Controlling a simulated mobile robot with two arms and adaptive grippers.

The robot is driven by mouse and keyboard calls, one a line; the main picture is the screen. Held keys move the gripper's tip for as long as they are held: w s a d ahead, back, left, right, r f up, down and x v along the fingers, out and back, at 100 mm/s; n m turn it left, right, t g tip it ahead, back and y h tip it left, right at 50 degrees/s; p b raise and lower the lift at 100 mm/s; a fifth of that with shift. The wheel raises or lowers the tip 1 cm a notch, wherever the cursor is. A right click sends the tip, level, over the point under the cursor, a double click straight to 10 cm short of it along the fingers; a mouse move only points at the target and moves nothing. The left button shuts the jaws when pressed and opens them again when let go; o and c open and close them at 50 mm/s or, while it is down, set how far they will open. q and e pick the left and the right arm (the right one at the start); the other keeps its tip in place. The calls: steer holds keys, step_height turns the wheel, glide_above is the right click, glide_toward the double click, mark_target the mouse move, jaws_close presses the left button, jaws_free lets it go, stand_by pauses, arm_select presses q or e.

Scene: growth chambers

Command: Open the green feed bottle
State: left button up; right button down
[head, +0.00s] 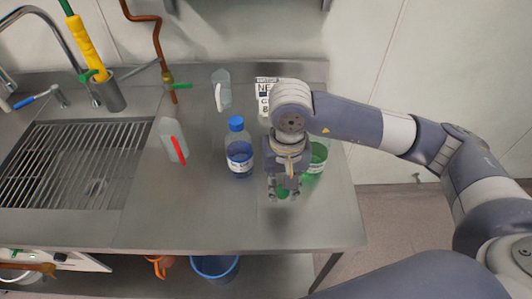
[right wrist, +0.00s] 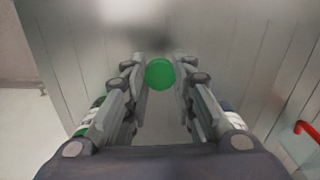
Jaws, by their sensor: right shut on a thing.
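The green feed bottle (head: 317,158) stands on the steel counter, partly behind my right gripper. It is clear, with green liquid and a white label; its mouth is hidden by my arm. My right gripper (head: 284,190) points down in front and to the left of the bottle. It is shut on a round green cap (head: 282,194), which is apart from the bottle. The cap shows between the fingertips in the right wrist view (right wrist: 160,74). My left gripper is in neither view.
A blue-capped bottle (head: 239,150) stands close left of my right gripper. A red-handled container (head: 172,140), a white-handled container (head: 221,90) and a printed sign (head: 264,98) are farther back or left. A sink grate (head: 70,165) lies left. The counter's front is clear.

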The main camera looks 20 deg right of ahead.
steer(key=w+p, duration=0.1)
steer(key=w, duration=0.3)
steer(key=w+p, duration=0.1)
steer(key=w, duration=0.2)
steer(key=w+d+f+p, duration=0.1)
steer(key=w, duration=0.3)
steer(key=shift+w, duration=0.35)
step_height(320, 180, down, 2)
steer(key=shift+s+f+p, duration=0.1)
steer(key=shift+f+p, duration=0.15)
steer(key=shift+p, duration=0.75)
steer(key=shift+f, duration=0.55)
steer(key=shift+f, duration=0.2)
steer(key=c, duration=1.3)
jaws_free()
steer(key=shift+c, duration=0.2)
steer(key=shift+r, duration=0.15)
